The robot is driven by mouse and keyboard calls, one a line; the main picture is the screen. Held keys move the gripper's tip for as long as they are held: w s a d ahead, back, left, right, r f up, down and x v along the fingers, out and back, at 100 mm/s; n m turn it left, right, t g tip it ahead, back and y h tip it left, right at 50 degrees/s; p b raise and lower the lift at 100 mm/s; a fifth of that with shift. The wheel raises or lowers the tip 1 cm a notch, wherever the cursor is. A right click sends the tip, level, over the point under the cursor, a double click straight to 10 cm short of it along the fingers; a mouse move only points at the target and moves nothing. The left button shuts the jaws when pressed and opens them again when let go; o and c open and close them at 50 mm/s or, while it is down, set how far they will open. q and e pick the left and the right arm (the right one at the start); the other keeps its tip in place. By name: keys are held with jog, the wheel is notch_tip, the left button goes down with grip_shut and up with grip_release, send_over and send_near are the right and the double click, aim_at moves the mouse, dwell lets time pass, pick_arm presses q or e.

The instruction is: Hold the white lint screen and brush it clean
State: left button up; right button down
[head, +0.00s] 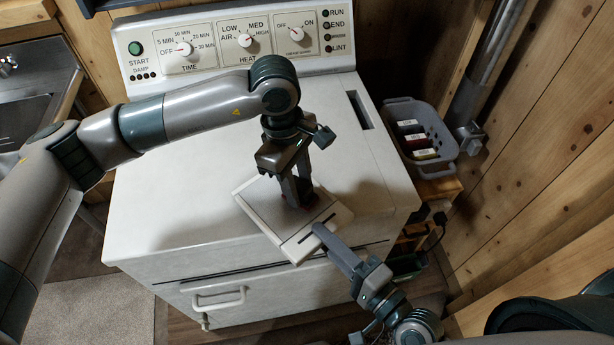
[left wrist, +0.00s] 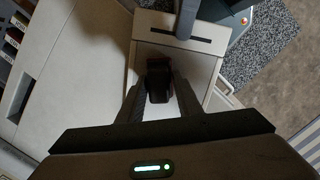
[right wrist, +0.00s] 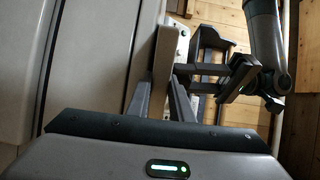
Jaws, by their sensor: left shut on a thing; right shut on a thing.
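The white lint screen (head: 262,208) is held tilted over the front edge of the white dryer top, its slotted end block (head: 308,240) toward me. It also shows in the left wrist view (left wrist: 205,65). My right gripper (head: 322,232) is shut on the slotted end; in the right wrist view its fingers (right wrist: 165,85) close on the screen's edge. My left gripper (head: 297,198) points down over the screen's face. It is shut on a dark brush (left wrist: 158,80), seen between its fingers in the left wrist view. Whether the bristles touch the screen is hidden.
The dryer (head: 170,210) has a panel of dials (head: 240,40) at the back and a slot (head: 359,110) in its top right. A grey basket (head: 440,140) with small boxes stands right of it. A sink (head: 35,95) is at left. A plank wall bounds the right.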

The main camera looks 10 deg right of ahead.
pick_arm(q)
jog(key=shift+s+a, duration=0.55)
jog(key=shift+a, duration=0.45)
jog(key=shift+s+a, duration=0.6)
jog(key=shift+a, duration=0.45)
jog(key=shift+s+a, duration=0.55)
jog(key=shift+a, duration=0.45)
jog(key=shift+s+a+r, duration=0.1)
jog(key=shift+a+r, duration=0.05)
jog(key=shift+a, duration=0.05)
notch_tip(320, 180, up, 8)
jog(key=shift+d, duration=0.1)
pick_arm(e)
jog(key=shift+r, duration=0.15)
